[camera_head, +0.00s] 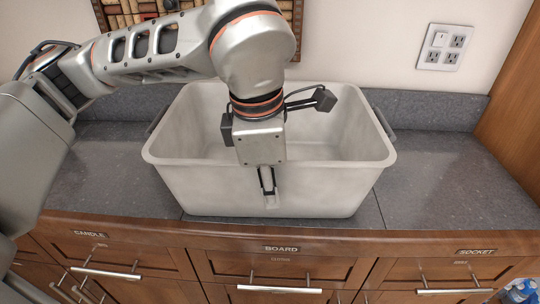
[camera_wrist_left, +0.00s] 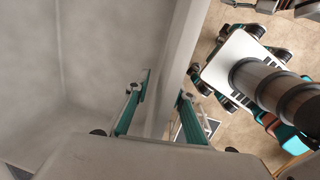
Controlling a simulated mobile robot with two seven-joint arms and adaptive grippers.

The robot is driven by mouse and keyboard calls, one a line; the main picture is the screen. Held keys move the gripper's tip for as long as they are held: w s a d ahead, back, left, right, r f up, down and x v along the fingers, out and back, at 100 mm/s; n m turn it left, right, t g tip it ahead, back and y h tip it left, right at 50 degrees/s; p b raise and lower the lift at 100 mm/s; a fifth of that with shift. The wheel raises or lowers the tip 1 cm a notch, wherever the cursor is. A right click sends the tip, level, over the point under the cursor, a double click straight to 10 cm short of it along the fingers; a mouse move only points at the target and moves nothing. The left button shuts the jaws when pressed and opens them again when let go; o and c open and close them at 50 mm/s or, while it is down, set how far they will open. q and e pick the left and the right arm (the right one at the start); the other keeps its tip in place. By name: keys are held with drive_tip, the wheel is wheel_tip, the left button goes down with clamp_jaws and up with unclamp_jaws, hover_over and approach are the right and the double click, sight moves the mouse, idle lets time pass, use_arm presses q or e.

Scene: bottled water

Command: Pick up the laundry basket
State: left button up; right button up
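The laundry basket is a large whitish-grey rectangular bin (camera_head: 330,188), upright on the counter. It looks empty inside, and it has a dark handle at each short side. My left gripper (camera_head: 267,187) points down at the middle of its front rim. In the left wrist view, the gripper's two teal-edged fingers (camera_wrist_left: 162,100) straddle the basket's wall (camera_wrist_left: 183,50), one inside and one outside. The fingers look apart, with small gaps to the wall; firm contact is not visible. My right gripper is in neither view.
The grey stone counter (camera_head: 455,185) is clear to the right and left of the basket. Wooden drawers (camera_head: 280,268) with metal handles lie below its front edge. A low backsplash and wall with outlets (camera_head: 445,47) stand behind. Blue bottles (camera_head: 522,290) show at the lower right.

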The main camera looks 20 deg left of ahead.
use_arm(q)
clamp_jaws()
drive_tip(key=shift+r, duration=0.1)
drive_tip(key=shift+r, duration=0.1)
